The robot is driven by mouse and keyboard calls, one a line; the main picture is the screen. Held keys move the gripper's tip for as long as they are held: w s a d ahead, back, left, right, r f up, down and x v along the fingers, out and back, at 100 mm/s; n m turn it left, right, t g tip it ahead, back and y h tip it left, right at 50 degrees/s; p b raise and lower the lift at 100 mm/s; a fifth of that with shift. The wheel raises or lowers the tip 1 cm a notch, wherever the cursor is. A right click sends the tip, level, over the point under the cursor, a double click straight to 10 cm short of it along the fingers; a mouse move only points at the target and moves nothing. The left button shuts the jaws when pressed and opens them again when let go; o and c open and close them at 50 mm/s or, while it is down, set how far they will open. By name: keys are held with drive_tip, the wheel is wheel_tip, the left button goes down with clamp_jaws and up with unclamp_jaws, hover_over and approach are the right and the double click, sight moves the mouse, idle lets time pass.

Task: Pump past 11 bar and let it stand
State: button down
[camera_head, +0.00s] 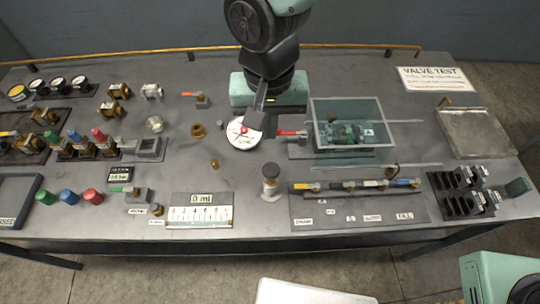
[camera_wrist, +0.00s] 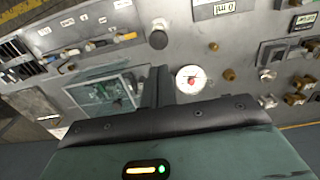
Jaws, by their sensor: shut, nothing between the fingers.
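A round white gauge (camera_head: 243,135) with a red centre lies on the bench, partly hidden by my gripper in the head view; it also shows whole in the wrist view (camera_wrist: 190,79). My gripper (camera_head: 255,122) is shut and empty, above the bench beside the gauge. It also shows in the wrist view (camera_wrist: 160,75).
A clear-walled box (camera_head: 348,112) with green fittings stands right of my gripper, a red lever (camera_head: 291,133) at its left side. A panel with coloured levers (camera_head: 355,208) lies at front right. A scale marked "0 ml" (camera_head: 200,213) stands at front. Several valves crowd the left.

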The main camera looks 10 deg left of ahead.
sight(271, 168)
wheel_tip(271, 168, down, 11)
drive_tip(key=p, duration=0.4)
drive_tip(key=shift+f, duration=0.2)
drive_tip(key=shift+f, duration=0.1)
wheel_tip(271, 168, down, 4)
drive_tip(key=b, duration=0.3)
drive_tip(key=shift+s, duration=0.1)
drive_tip(key=shift+d+r, duration=0.15)
drive_tip(key=shift+r, duration=0.05)
drive_tip(key=shift+f, duration=0.1)
